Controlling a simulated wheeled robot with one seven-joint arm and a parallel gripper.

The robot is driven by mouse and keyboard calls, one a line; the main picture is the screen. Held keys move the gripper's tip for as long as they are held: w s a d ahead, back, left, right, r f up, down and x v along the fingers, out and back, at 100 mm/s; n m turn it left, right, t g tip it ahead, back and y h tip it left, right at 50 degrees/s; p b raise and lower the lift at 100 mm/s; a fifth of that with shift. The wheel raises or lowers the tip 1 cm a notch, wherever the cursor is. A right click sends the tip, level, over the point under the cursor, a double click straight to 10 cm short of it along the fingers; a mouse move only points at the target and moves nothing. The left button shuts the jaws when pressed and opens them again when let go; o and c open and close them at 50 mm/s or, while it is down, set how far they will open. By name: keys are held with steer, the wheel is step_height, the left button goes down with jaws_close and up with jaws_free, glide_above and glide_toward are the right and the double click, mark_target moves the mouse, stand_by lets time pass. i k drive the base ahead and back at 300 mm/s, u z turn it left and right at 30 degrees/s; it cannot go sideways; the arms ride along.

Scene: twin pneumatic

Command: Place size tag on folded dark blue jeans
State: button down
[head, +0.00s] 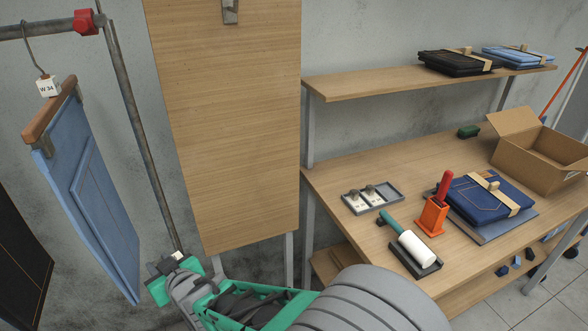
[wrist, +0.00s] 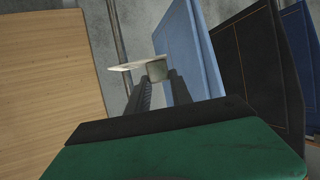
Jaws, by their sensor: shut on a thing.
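My gripper (head: 168,267) is at the lower left, beside the clothes rail and away from the table. It is shut on a size tag (head: 178,255), a small white plate. In the wrist view the tag (wrist: 124,67) and its grey block (wrist: 157,70) show between the fingertips; its print cannot be read. The folded dark blue jeans (head: 472,206) lie on the table at right, with a tan band (head: 497,190) and a small tan knob on top. A grey tray (head: 394,188) on the table holds two white tags with grey knobs.
Light blue jeans (head: 98,205) hang close to my gripper, with a W 34 tag (head: 47,86) on the hanger. A wooden panel (head: 225,130) stands between rail and table. An orange holder (head: 432,216), a lint roller (head: 416,247) and an open box (head: 527,155) surround the jeans.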

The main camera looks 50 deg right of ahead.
mark_target(522, 197)
steer(key=u, duration=1.2)
steer(key=k, duration=2.2)
steer(key=z, duration=0.95)
